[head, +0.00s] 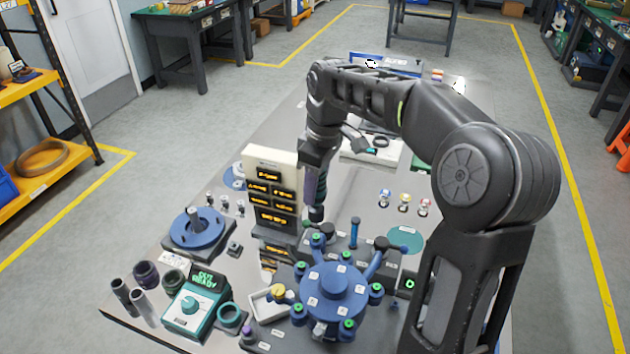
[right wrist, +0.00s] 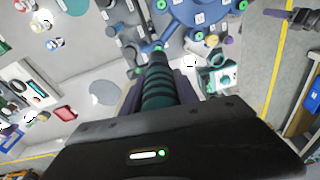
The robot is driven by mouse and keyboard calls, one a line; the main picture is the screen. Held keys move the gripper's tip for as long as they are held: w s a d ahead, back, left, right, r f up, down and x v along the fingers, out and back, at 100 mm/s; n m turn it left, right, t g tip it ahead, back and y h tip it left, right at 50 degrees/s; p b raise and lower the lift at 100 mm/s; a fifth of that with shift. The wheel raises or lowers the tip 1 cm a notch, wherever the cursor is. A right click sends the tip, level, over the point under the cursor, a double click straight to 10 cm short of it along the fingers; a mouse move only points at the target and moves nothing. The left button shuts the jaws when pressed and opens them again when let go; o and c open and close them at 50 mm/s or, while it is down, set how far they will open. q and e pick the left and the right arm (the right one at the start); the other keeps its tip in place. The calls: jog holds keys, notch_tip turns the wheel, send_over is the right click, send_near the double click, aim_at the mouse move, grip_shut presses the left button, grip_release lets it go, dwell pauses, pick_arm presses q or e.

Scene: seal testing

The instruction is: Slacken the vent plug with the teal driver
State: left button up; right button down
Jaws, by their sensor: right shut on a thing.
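My right gripper (head: 318,190) is shut on the teal driver, whose banded teal and black handle (right wrist: 158,90) stands between the fingers in the right wrist view. The driver points down at the back edge of the blue round test fixture (head: 335,290), which has several green-ringed ports. Its tip is close to a dark fitting there; I cannot tell whether they touch. The vent plug cannot be told apart, and the driver's tip may hide it. A dark part with a purplish tip, seemingly my left gripper (right wrist: 300,17), shows at the top right of the right wrist view; its jaws are unclear.
A panel with lit orange displays (head: 272,190) stands just left of the gripper. A teal device (head: 192,305) and a blue round stand (head: 198,228) are farther left. A blue upright post (head: 355,233) is close on the right. Small coloured-top parts (head: 404,202) stand behind it.

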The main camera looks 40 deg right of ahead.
aim_at(316, 209)
jog(key=shift+f, duration=0.15)
notch_tip(316, 209, down, 5)
jog(key=b, duration=0.4)
dwell(0.4)
dwell(0.5)
jog(key=shift+f+b, duration=0.8)
jog(key=shift+f, duration=0.1)
dwell(1.4)
jog(key=shift+s+a, duration=0.1)
jog(key=shift+s, duration=0.05)
dwell(1.2)
jog(key=shift+r+p, duration=0.3)
jog(key=shift+p, duration=0.2)
jog(key=shift+r+p, duration=0.6)
jog(key=shift+r, duration=0.25)
